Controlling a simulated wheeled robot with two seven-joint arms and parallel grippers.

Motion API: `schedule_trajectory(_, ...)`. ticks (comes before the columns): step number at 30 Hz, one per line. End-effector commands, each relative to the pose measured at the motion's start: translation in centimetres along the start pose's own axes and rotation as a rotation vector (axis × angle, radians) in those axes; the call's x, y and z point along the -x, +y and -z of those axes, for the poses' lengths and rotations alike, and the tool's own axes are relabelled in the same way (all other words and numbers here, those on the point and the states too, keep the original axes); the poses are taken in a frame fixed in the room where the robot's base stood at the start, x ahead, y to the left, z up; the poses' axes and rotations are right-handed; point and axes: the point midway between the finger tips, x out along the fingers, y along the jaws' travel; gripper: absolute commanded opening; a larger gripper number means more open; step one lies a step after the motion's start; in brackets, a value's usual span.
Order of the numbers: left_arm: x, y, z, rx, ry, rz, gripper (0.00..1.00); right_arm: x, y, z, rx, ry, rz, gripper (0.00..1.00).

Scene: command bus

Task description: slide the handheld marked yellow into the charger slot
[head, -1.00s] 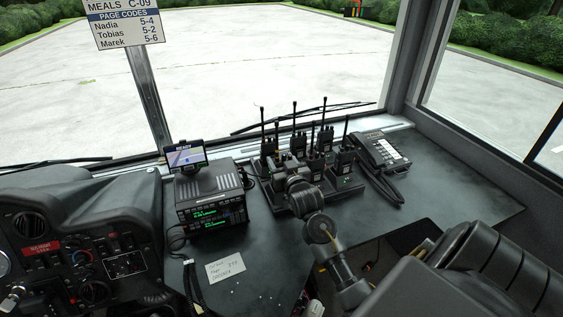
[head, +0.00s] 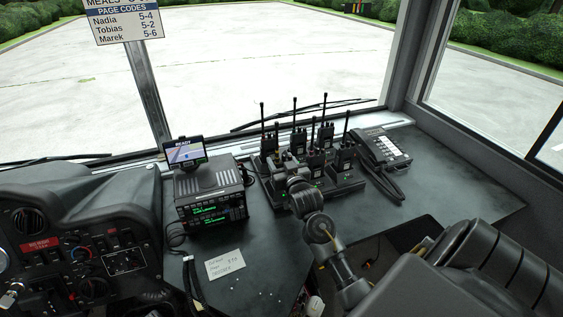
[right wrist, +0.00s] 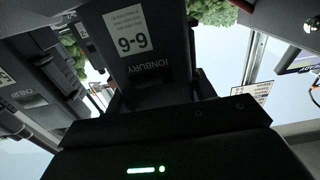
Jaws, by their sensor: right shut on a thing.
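My right gripper (head: 284,164) reaches from the lower right to the front left of the charger and is shut on a handheld. In the right wrist view the held handheld (right wrist: 147,65) is a dark body with a white number label and the word IONBURY, close in front of the gripper. In the head view the gripper and wrist hide most of it. The black charger (head: 350,185) stands on the dash with several upright handhelds, one of them at its right (head: 343,157). I cannot make out a yellow mark, nor whether the held handheld touches a slot. My left gripper is not in view.
A radio unit (head: 211,211) with a small screen (head: 185,152) stands left of the charger. A desk phone (head: 384,148) with a coiled cord is to the right. A paper note (head: 225,264) lies in front. The dash right of the phone is clear.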

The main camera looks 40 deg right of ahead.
Motion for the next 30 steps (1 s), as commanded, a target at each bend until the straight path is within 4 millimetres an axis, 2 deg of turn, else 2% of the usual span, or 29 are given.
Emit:
schedule_trajectory(10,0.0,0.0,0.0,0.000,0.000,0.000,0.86,0.0,0.0,-0.3,0.000,0.001,0.000,0.11)
schedule_trajectory(11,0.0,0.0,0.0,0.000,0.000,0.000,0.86,0.0,0.0,-0.3,0.000,0.001,0.000,0.58)
schedule_trajectory(16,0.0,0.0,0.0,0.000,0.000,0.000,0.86,0.0,0.0,-0.3,0.000,0.001,0.000,0.80)
schedule_trajectory(25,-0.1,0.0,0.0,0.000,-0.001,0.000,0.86,0.2,0.0,-0.5,0.000,-0.003,0.000,0.80)
schedule_trajectory(30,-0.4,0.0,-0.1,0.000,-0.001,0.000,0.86,2.3,0.0,-0.7,0.000,-0.003,0.000,0.80)
